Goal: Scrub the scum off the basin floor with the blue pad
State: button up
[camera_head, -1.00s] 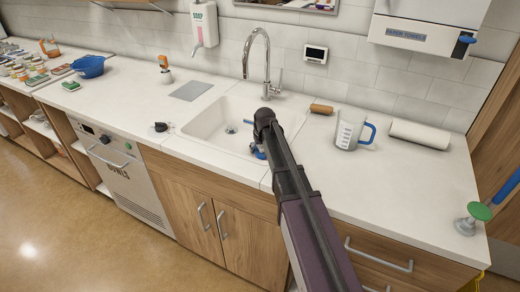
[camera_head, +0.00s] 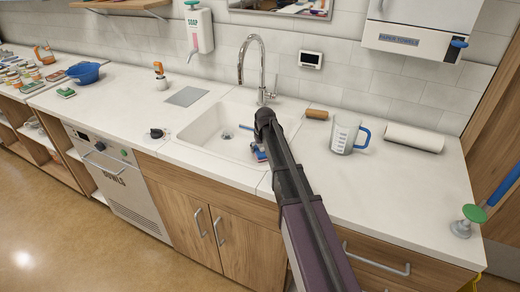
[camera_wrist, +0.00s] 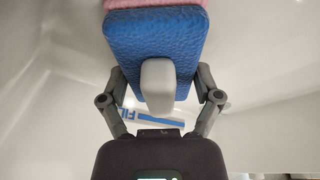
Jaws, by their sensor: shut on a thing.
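The blue pad (camera_wrist: 150,45) fills the top of the wrist view, with a pink layer along its far edge and a grey block (camera_wrist: 157,85) at its middle. My gripper (camera_wrist: 158,88) is shut on it, a finger at each side. In the head view my gripper (camera_head: 264,143) is over the right part of the white basin (camera_head: 203,124), and a bit of the pad (camera_head: 261,156) shows below it. The basin floor shows a drain (camera_head: 228,135). I cannot make out scum; my arm hides part of the basin.
A tap (camera_head: 262,65) arches over the back of the basin. A brown roll (camera_head: 317,114), a measuring jug (camera_head: 343,136) and a white roll (camera_head: 413,138) stand or lie to the right. A black object (camera_head: 156,134) is on the left counter.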

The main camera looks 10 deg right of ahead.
aim_at(256, 153)
jog(key=shift+f, duration=0.2)
jog(key=shift+s, duration=0.1)
jog(key=shift+s+a+r, duration=0.1)
jog(key=shift+s+a, duration=0.5)
jog(key=shift+s, duration=0.2)
jog(key=shift+s+a+r, duration=0.1)
jog(key=shift+s+a, duration=0.5)
jog(key=shift+s, duration=0.15)
jog(key=shift+r+p, duration=2.95)
jog(key=shift+p, duration=0.05)
jog(key=shift+r+p, duration=1.5)
jog(key=shift+r, duration=0.1)
